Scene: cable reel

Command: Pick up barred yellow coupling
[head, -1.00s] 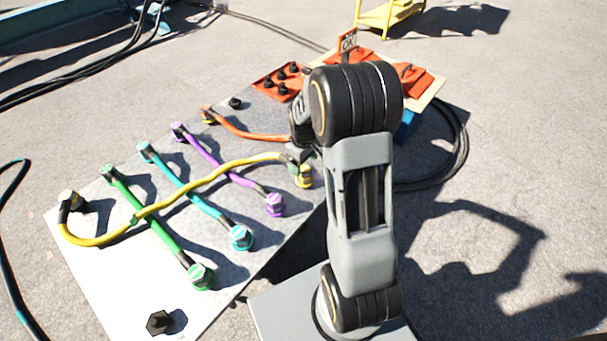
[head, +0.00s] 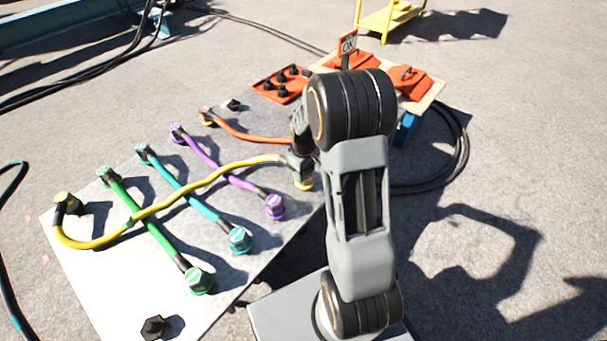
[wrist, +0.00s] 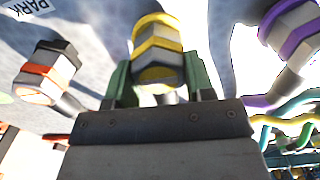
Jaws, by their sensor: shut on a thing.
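The yellow coupling (wrist: 157,55) fills the upper middle of the wrist view, a grey fitting with yellow bands. My gripper (wrist: 160,80) is shut on it, with a green finger on each side. In the head view the coupling (head: 304,184) sits at the right end of the yellow cable (head: 210,178), on the panel, partly hidden by my gripper (head: 300,168). The yellow cable crosses over the green, teal and purple cables to another yellow coupling (head: 68,202) at the panel's left.
Purple (head: 274,207), teal (head: 239,240) and green (head: 199,281) couplings stand along the panel's near right edge. An orange cable (head: 245,136) runs beyond my gripper. A red block with black pegs (head: 281,84) lies at the back. A bare black peg (head: 153,327) is at the front.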

